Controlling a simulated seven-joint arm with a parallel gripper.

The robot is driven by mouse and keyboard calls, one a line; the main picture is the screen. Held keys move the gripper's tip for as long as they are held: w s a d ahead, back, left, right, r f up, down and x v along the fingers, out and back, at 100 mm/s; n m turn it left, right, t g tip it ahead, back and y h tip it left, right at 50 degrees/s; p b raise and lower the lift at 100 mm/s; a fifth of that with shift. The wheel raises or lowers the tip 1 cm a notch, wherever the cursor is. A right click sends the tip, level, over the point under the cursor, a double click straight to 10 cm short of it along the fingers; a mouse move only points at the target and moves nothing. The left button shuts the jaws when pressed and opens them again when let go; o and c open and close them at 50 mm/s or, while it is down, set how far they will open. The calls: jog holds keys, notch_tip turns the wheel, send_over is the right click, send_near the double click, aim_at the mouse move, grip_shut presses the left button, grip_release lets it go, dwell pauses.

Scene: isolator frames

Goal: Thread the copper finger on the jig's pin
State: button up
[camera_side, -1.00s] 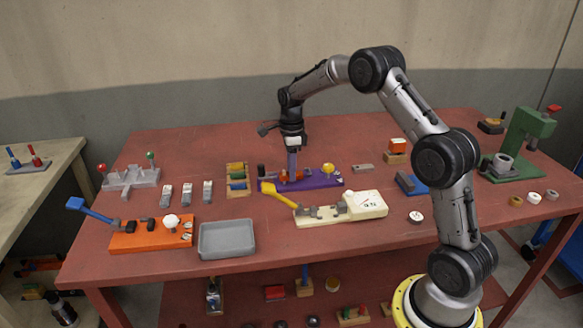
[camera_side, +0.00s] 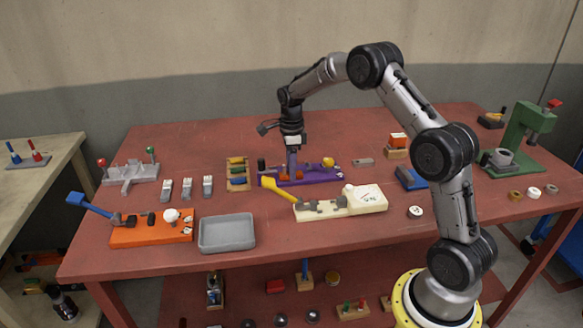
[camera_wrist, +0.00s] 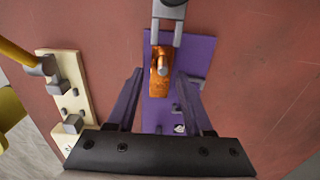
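The purple jig (camera_side: 318,177) lies on the red table, and in the wrist view its purple plate (camera_wrist: 196,52) runs up the middle. The copper finger (camera_wrist: 159,84) is an orange-brown strip lying along the plate. A short pale pin (camera_wrist: 163,66) stands up at its upper part; I cannot tell whether it passes through a hole. In the side view, orange-copper parts (camera_side: 297,175) show low beside my fingers. My gripper (camera_wrist: 158,82) is open, its two purple fingers apart on either side of the copper finger, with no contact visible. In the side view my gripper (camera_side: 292,172) points down at the jig.
A grey bracket (camera_wrist: 164,25) with a dark knob stands at the jig's far end in the wrist view. A cream fixture with a yellow lever (camera_side: 280,192) lies close in front.

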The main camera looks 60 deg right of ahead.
jog(key=shift+d+f, duration=0.1)
notch_tip(320, 180, up, 14)
dwell(0.5)
